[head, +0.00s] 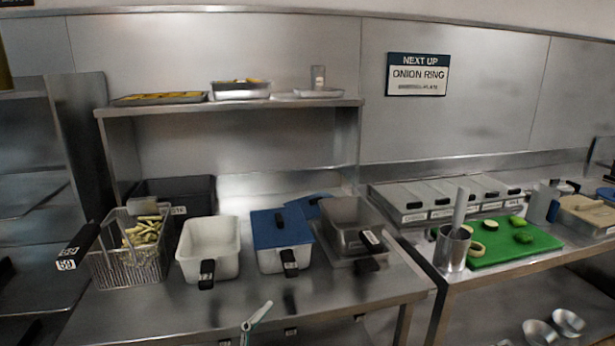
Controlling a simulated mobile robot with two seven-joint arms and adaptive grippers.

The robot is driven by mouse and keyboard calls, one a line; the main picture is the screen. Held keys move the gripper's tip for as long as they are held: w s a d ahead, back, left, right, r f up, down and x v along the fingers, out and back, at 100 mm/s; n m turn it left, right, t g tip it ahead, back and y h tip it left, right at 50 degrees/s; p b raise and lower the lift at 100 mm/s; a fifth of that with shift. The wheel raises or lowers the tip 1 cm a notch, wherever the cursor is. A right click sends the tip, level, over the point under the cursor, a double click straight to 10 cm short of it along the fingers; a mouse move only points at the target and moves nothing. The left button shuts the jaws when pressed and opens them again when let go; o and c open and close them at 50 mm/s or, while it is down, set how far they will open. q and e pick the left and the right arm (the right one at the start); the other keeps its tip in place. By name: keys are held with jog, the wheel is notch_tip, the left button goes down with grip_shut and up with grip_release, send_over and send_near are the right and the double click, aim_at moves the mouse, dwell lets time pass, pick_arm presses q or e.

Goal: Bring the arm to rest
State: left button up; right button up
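Neither of my grippers and neither of my arms shows in the head view, so I cannot see their pose or what they hold. A wire fry basket (128,262) with pale cut fries (146,232) stands at the left of the steel table (190,306), its black handle pointing to the front left. To its right are a white tub (209,233), a tub with a blue lid (280,226) and a steel pan (345,217).
A slim pale object (256,316), unclear what, shows at the table's front edge. At right are a steel cylinder (451,250) holding a utensil and a green board (540,242) with food pieces. A raised shelf (230,106) carries trays. The table's front strip looks mostly clear.

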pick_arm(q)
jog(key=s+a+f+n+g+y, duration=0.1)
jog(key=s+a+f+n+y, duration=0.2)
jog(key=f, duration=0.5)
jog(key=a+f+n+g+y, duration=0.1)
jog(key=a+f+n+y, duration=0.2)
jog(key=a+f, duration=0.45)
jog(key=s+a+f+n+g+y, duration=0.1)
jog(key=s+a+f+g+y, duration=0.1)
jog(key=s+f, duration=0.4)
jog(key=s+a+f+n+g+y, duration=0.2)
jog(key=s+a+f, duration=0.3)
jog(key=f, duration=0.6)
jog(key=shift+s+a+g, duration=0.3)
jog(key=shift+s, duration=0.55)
